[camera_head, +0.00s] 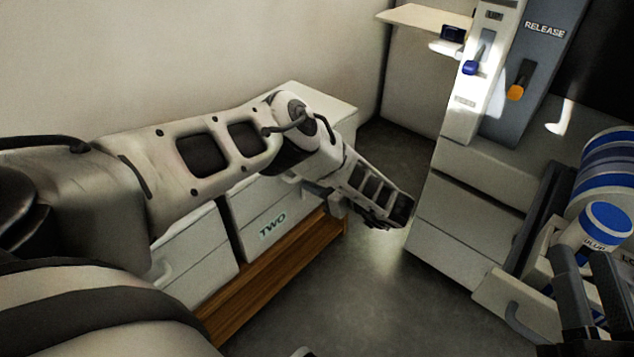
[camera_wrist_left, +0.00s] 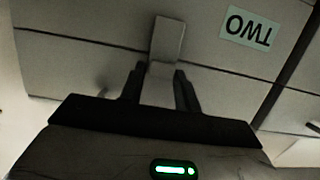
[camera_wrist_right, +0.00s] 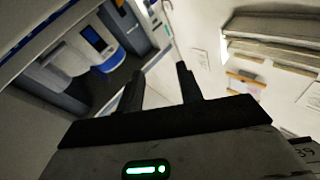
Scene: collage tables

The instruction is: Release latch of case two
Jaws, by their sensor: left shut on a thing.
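Case two is a white box (camera_head: 250,205) with a green TWO label, on a wooden base at the left wall. Its label shows upside down in the left wrist view, where the case front (camera_wrist_left: 90,55) fills the top. A pale latch tab (camera_wrist_left: 166,38) stands on that front across a seam. My left gripper (camera_wrist_left: 160,72) is shut on the latch tab, one dark finger on each side. In the head view my left gripper (camera_head: 318,189) is partly hidden by its own wrist. My right gripper (camera_head: 588,262) is open and empty at the lower right; its spread fingers (camera_wrist_right: 160,82) also show in the right wrist view.
Another white case (camera_head: 195,265) stands left of case two. At right, a grey RELEASE panel (camera_head: 535,60) has an orange-tipped lever (camera_head: 518,82). Below are white drawers (camera_head: 455,215), with blue-and-white canisters (camera_head: 608,222) near my right gripper. The dark floor (camera_head: 350,290) between is clear.

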